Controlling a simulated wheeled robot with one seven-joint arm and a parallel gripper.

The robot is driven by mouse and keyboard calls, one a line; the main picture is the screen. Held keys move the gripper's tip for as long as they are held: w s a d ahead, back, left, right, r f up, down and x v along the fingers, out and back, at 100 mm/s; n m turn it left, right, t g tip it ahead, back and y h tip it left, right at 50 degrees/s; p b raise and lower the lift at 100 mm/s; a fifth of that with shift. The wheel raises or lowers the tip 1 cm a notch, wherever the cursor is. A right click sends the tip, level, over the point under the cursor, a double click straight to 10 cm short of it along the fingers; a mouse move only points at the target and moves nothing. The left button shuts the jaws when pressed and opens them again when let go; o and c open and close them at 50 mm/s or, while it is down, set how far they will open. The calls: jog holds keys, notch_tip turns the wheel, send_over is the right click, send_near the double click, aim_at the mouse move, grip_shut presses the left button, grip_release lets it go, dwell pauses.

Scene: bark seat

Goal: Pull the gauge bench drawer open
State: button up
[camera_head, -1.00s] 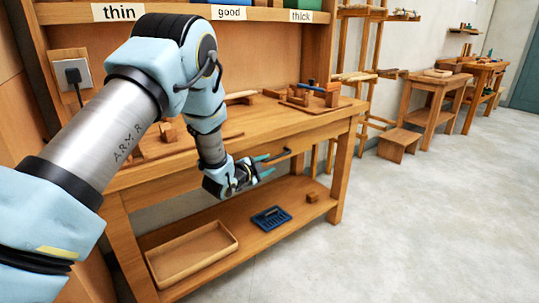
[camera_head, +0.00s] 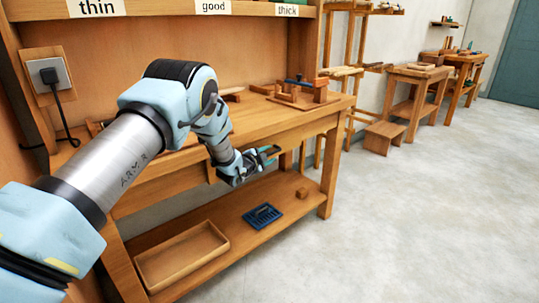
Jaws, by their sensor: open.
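The gauge bench (camera_head: 330,165) is a wooden workbench with a lower shelf, left of centre. My gripper (camera_head: 270,154) is at the bench's front, just below the top's front edge. Its teal fingers are open and point right. A dark bar-like handle lies close by the fingers; I cannot tell whether it is between them or touching them. The drawer front is mostly hidden behind my arm and gripper, and I cannot tell how far it stands out.
Wooden fixtures (camera_head: 300,95) stand on the bench top. The floor (camera_head: 430,220) at right is clear.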

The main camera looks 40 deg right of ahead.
jog(key=shift+d, duration=0.3)
jog(key=shift+c, duration=0.3)
grip_shut()
dwell(1.0)
